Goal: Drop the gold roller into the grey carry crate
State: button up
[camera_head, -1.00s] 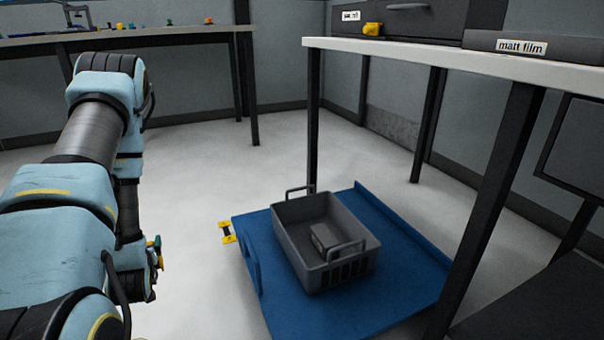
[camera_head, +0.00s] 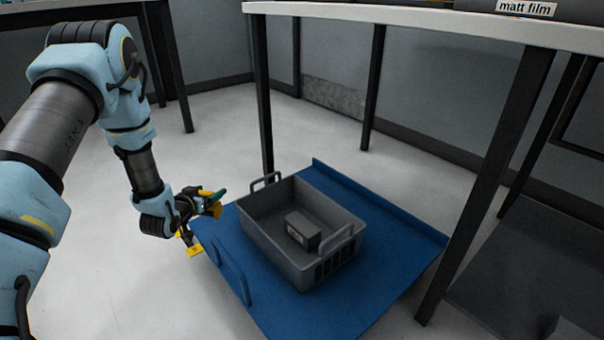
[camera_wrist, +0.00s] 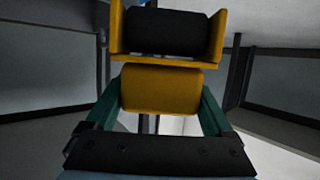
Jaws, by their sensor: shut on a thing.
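The grey carry crate (camera_head: 262,225) stands upright on a blue platform, with a handle raised at each end. My gripper (camera_head: 212,202) is left of the crate, over or beside the platform's left edge and outside the crate. Its green fingers are shut on the gold roller (camera_head: 215,210). In the wrist view the gold roller (camera_wrist: 161,90) shows a yellow body between the fingers and a yellow bracket around a black cylinder beyond them. In the head view the roller is small and partly covered by the fingers.
A dark grey box (camera_head: 302,230) with a label lies inside the crate; there is bare floor around it. The blue platform (camera_head: 240,290) has a raised handle on its left. A yellow piece (camera_head: 192,249) is at its left edge. A white-topped table (camera_head: 420,25) with dark legs stands behind.

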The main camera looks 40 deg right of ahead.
jog(key=s+d+r+m+g+h, duration=0.15)
jog(key=s+d+m+g, duration=0.3)
jog(key=s+d, duration=0.6)
jog(key=s+d+r+m+g+h, duration=0.15)
jog(key=s+d+m+g, duration=0.35)
jog(key=d, duration=1)
jog(key=shift+n, duration=0.75)
jog(key=f+b, duration=0.2)
jog(key=s+f+b, duration=0.1)
jog(key=f+b, duration=0.1)
jog(key=f, duration=0.1)
jog(key=shift+s+f+b, duration=0.15)
jog(key=shift+f+b, duration=0.05)
jog(key=shift+b, duration=0.2)
jog(key=o, duration=1.2)
jog(key=shift+a, duration=0.1)
jog(key=p+v, duration=0.3)
jog(key=v, duration=0.7)
jog(key=shift+a+r+p, duration=0.25)
jog(key=shift+a+p, duration=0.1)
